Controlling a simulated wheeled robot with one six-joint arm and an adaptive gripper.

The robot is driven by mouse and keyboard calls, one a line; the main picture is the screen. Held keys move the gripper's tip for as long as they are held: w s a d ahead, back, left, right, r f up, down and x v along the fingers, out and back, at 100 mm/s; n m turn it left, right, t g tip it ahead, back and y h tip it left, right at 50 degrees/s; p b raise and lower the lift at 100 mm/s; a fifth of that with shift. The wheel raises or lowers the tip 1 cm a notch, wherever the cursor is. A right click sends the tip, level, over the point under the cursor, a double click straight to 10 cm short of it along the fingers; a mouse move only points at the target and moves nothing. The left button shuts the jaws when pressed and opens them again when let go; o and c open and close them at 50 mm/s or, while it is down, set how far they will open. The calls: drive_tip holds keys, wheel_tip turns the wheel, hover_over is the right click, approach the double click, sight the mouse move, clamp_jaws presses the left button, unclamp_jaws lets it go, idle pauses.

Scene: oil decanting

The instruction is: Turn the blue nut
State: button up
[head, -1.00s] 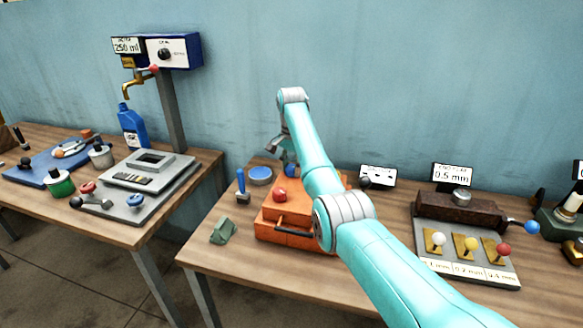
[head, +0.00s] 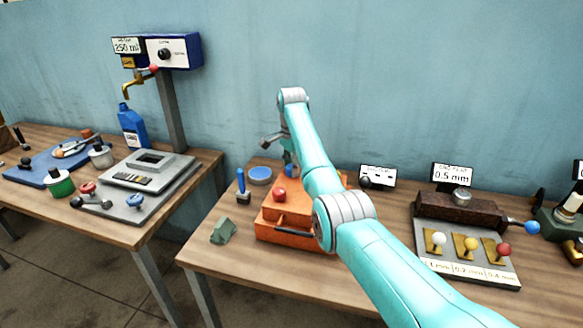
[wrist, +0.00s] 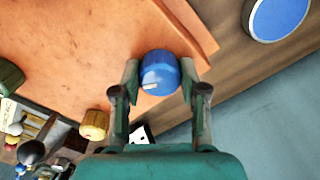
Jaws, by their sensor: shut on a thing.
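The blue nut (wrist: 160,72) stands at the edge of the orange block (wrist: 90,50) in the wrist view, with a pale mark on its face. My gripper (wrist: 159,82) is shut on it, one finger on each side. In the head view the blue nut (head: 289,170) shows only in part beside my arm, at the back of the orange block (head: 270,228). My gripper's fingers are mostly hidden there by the arm.
A red knob (head: 279,195) stands on the block's front part. A blue-topped round dish (head: 260,175) and a blue-handled tool (head: 242,186) stand to the left. A brass knob (wrist: 95,124) is near my gripper. A green piece (head: 223,230) lies at the front left.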

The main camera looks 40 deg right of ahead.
drive_tip(key=o, duration=1.1)
drive_tip(key=shift+o, duration=0.2)
